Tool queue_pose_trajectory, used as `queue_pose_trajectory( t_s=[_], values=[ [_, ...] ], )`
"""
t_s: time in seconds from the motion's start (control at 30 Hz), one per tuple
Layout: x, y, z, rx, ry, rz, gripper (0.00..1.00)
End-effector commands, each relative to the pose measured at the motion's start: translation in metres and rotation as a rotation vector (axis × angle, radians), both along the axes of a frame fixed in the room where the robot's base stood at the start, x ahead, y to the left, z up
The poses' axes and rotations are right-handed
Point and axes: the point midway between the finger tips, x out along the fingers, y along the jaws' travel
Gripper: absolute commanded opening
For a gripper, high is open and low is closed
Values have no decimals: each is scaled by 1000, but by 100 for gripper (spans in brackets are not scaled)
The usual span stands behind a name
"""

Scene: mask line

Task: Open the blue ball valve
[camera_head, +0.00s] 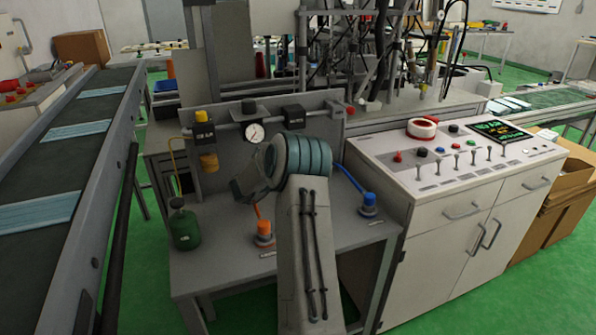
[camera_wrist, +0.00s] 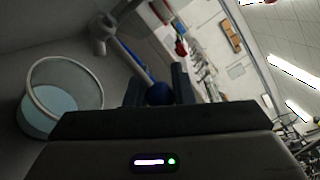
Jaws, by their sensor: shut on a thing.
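A thin grey and blue lever (camera_wrist: 130,60) runs from the knob up and left to a grey fitting (camera_wrist: 100,30). I take this to be the blue ball valve's handle. In the head view, my gripper (camera_head: 248,183) is in front of the grey panel, left of my blue-ringed wrist. My arm hides the knob and lever there, so the handle's angle against the pipe cannot be told.
A pipe with a pressure gauge (camera_head: 254,131) and black boxes crosses the panel. A green bottle (camera_head: 184,228), an orange-capped fitting (camera_head: 263,232) and a blue-capped fitting (camera_head: 369,203) stand on the grey bench (camera_head: 215,275). A control cabinet (camera_head: 460,225) is right; a conveyor (camera_head: 85,160) is left.

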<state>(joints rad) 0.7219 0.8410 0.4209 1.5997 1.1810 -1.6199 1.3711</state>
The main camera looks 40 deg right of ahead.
Motion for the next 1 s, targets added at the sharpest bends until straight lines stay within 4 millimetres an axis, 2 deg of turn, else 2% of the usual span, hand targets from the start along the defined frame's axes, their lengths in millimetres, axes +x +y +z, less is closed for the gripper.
queue_pose_trajectory(
  t_s=[0.37, 0.4, 0.43, 0.47, 0.77, 0.87, 1.0],
  values=[
    [0, -1, 2, -4, -4, -3, 0],
    [0, -1, 3, -4, -4, -3, 33],
    [0, 0, 2, -4, -4, -3, 41],
    [0, 0, 2, -3, -3, -3, 44],
    [2, 3, 1, -2, -2, 0, 44],
    [4, 12, 2, -3, -2, 2, 44],
    [9, 37, 2, -3, -2, 4, 44]
  ],
)
